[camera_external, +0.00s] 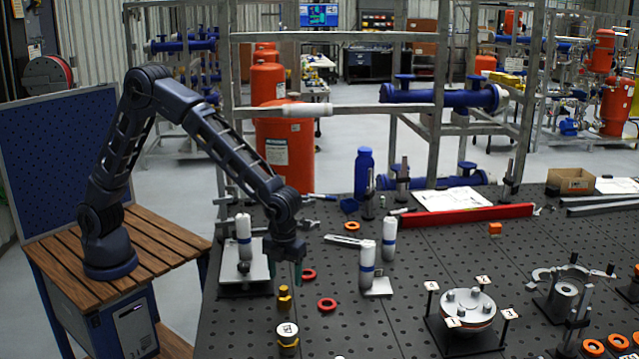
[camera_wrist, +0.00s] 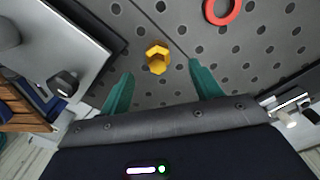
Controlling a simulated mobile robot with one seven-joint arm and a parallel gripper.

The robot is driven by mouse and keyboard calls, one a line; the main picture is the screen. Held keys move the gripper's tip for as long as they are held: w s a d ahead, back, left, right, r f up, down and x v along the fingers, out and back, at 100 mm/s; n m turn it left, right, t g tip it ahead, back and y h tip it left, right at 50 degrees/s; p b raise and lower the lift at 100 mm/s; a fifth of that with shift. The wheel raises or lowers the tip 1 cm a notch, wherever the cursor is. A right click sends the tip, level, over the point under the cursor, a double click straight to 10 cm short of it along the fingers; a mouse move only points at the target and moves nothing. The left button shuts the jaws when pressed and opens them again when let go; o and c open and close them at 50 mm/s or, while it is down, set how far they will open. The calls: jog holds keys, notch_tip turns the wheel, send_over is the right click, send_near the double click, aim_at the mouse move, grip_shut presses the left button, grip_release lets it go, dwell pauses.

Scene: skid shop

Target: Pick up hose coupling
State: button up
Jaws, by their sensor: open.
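The hose coupling appears to be the brass-yellow fitting with hexagonal parts (camera_external: 284,298), standing on the dark perforated table. In the wrist view the same yellow fitting (camera_wrist: 157,57) lies centred between the two teal fingers, a little beyond their tips. My gripper (camera_external: 287,271) points down above the table, just behind and above the fitting. Its fingers (camera_wrist: 160,72) are apart with nothing between them, and I see no contact with the fitting.
A red ring (camera_external: 327,305) and another red ring (camera_external: 308,274) lie right of the fitting. A white-topped cylinder with a brass band (camera_external: 288,338) stands in front. A metal plate fixture (camera_external: 232,276) with a white bottle (camera_external: 244,238) stands left. White cylinders (camera_external: 367,265) stand further right.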

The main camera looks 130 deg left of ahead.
aim_at(285, 296)
jog(key=f, duration=0.8)
jog(key=shift+s+d+f, duration=0.15)
jog(key=shift+s, duration=0.05)
jog(key=shift+c, duration=0.4)
jog(key=c, duration=1)
